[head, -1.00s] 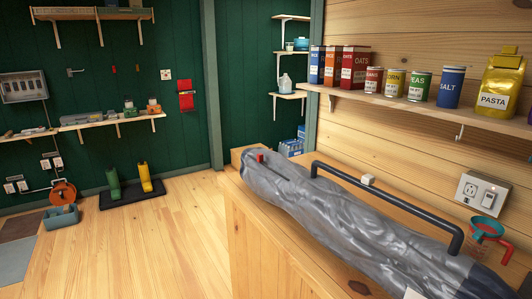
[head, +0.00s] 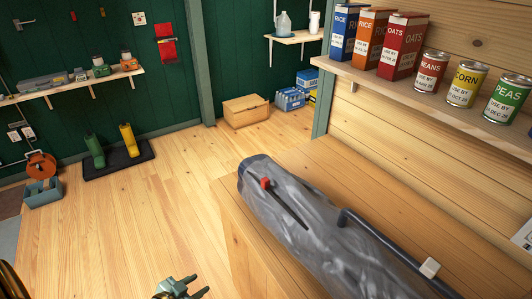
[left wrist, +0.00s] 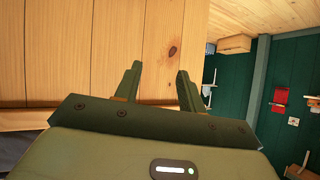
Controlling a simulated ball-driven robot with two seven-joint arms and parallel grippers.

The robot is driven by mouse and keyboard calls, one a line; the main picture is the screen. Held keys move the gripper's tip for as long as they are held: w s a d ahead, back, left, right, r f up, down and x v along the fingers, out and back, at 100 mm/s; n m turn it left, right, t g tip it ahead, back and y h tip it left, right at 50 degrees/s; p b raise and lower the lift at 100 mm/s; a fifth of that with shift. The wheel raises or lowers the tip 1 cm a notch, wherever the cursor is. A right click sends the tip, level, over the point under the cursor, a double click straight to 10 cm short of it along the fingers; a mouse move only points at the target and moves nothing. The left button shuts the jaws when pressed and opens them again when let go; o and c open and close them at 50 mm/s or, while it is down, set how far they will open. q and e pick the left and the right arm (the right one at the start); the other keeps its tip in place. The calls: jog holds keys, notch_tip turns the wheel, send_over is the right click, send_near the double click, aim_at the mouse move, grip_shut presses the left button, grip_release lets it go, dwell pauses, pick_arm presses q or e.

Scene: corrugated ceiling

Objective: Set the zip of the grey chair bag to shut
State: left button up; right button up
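The grey chair bag (head: 335,248) lies lengthwise on the wooden counter, its far end near the counter's far edge. A red zip pull (head: 265,183) sits on top near that far end. A dark zip line (head: 290,208) runs from the pull toward the near end; I cannot tell how far it gapes. My left gripper (head: 183,287) is low in the head view, left of the counter and apart from the bag. Its two fingers stand apart and empty in the left wrist view (left wrist: 157,85), before wooden boards. My right gripper is not in view.
A dark rail (head: 395,255) with a white block (head: 429,267) runs along the bag's right side. A shelf (head: 425,97) with boxes and cans overhangs the counter's right side. The floor (head: 150,215) left of the counter is clear.

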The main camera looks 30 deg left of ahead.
pick_arm(q)
jog(key=w+d+r+m+t+h+p, duration=0.15)
jog(key=w+r, duration=0.25)
jog(key=r, duration=0.6)
jog(key=w+r+t+h+p, duration=0.2)
jog(key=w+r+p, duration=0.1)
jog(key=r, duration=0.7)
jog(key=h+p, duration=0.2)
jog(key=h, duration=0.1)
send_near(262, 181)
jog(key=shift+m+t, duration=0.45)
jog(key=x, duration=1)
jog(key=shift+d+f+b, duration=0.1)
jog(key=shift+f+b, duration=0.25)
jog(key=shift+w+d, duration=0.25)
jog(key=shift+w, duration=0.1)
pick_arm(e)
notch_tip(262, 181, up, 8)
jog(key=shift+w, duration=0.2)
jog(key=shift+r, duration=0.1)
